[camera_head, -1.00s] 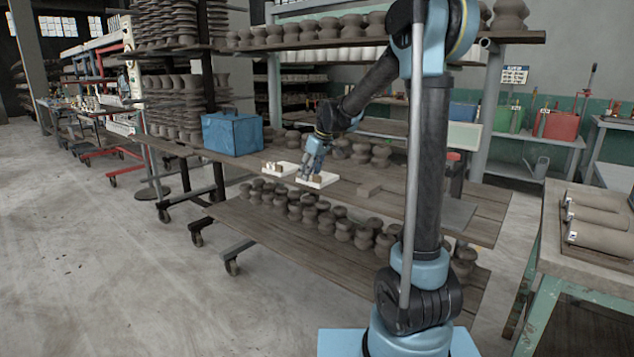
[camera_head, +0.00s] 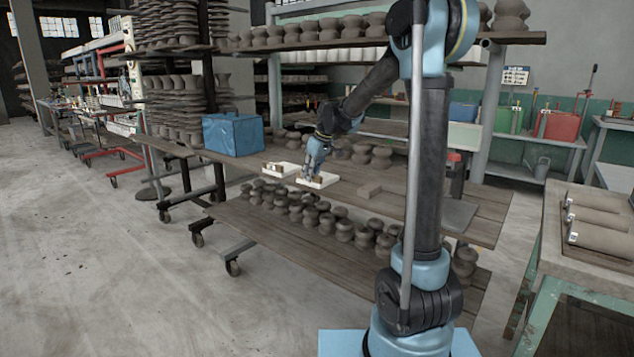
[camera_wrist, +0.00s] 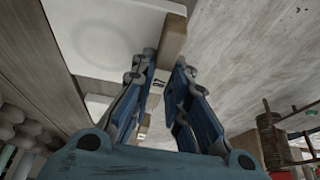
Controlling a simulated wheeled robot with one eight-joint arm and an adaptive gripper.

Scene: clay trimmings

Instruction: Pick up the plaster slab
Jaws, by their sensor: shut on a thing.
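The plaster slab (camera_head: 322,182) is a white, flat, square-edged slab lying on the wooden bench top. My gripper (camera_head: 310,180) points down at its edge. In the wrist view the slab (camera_wrist: 108,38) shows a faint round mark. A brown block-like piece (camera_wrist: 173,40) runs along its right edge. My gripper (camera_wrist: 170,75) has one finger on each side of that edge piece and is shut on it. Whether the slab is clear of the bench cannot be told. The finger contact is partly hidden by the fingers.
A second white slab (camera_head: 281,169) with small pieces on it lies just left. Dark clay pots (camera_head: 345,230) fill the lower shelf. More pots (camera_head: 380,155) stand behind the slab.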

